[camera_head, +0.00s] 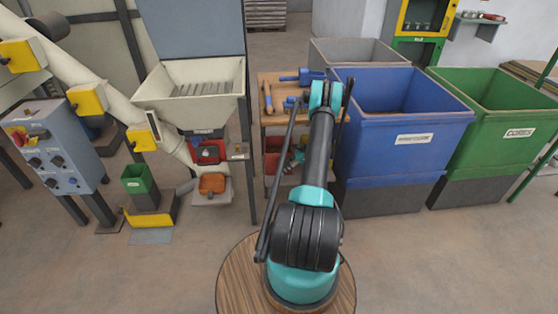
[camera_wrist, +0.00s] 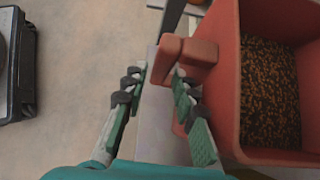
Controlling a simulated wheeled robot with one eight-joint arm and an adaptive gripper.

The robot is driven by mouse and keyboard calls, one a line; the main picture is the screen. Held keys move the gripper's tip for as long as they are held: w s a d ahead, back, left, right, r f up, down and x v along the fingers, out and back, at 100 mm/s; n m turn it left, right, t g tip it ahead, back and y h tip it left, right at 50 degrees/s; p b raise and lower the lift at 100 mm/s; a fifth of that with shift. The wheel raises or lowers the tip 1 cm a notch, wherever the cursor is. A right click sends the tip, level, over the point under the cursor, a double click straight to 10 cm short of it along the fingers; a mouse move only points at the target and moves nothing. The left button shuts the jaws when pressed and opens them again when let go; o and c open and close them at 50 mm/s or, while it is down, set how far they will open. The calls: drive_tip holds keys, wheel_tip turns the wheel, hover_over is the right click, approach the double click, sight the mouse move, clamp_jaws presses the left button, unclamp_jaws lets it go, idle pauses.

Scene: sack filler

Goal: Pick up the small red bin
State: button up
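The small red bin (camera_wrist: 222,95) fills the right side of the wrist view. It is full of brown and orange granules, and a blocky red handle (camera_wrist: 188,52) sticks out from its left wall. My gripper (camera_wrist: 160,78) is open and empty, with its green-padded fingers spread. I cannot tell whether anything touches.
A wooden-topped cart (camera_head: 273,117) carries blue tools and a hammer. A blue crate (camera_head: 400,140) stands close to its right, with a green crate (camera_head: 495,150) beyond. A cream hopper (camera_head: 195,90) stands left. The floor in front is clear.

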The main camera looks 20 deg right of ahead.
drive_tip(key=shift+w+a+f, duration=0.15)
drive_tip(key=shift+a+f, duration=0.2)
drive_tip(key=shift+f, duration=0.05)
drive_tip(key=shift+c, duration=0.3)
clamp_jaws()
drive_tip(key=shift+r, duration=0.2)
